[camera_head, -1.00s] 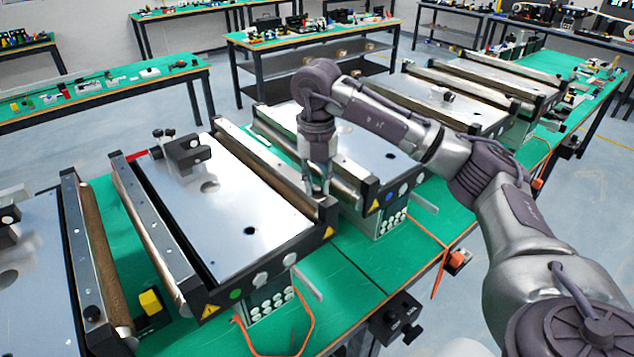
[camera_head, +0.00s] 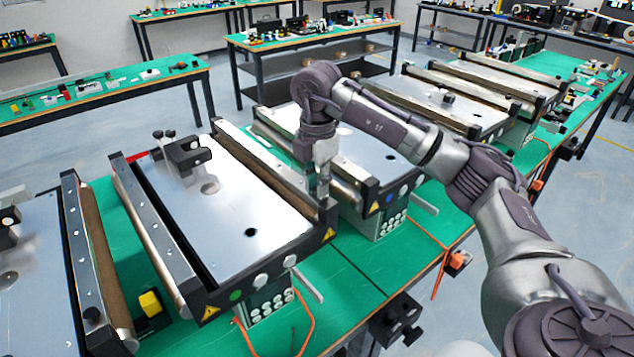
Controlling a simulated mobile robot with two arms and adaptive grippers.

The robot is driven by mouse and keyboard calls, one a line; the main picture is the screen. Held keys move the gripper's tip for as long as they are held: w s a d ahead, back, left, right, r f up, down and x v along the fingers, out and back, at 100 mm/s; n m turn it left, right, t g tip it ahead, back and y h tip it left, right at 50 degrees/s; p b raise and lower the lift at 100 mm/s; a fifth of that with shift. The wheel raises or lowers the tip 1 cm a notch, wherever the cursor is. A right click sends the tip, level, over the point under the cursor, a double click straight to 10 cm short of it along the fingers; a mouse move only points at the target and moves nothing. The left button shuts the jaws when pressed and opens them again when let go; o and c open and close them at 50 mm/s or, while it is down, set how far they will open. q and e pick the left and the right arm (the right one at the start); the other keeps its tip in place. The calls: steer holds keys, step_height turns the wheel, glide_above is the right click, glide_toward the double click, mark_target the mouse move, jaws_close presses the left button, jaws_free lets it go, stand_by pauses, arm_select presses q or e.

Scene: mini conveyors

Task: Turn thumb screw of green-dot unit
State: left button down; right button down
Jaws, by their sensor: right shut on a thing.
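The green-dot unit (camera_head: 236,236) is the mini conveyor in the middle left, with a green dot (camera_head: 236,295) on its front end plate near a yellow warning label. My right gripper (camera_head: 323,192) points down at this unit's front right corner, at the end of the right side rail. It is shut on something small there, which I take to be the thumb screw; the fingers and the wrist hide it. My left gripper is not in view.
A blue-dot conveyor (camera_head: 348,150) stands close on the right, with my right arm above it. Another conveyor (camera_head: 30,270) is at the left edge. An orange cable (camera_head: 312,325) hangs at the front. A yellow block (camera_head: 151,302) lies between the left units.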

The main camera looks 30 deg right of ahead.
steer(key=shift+r+m, duration=0.1)
steer(key=shift+m, duration=0.8)
steer(key=c, duration=1)
jaws_free()
step_height(320, 180, up, 12)
steer(key=shift+f, duration=0.1)
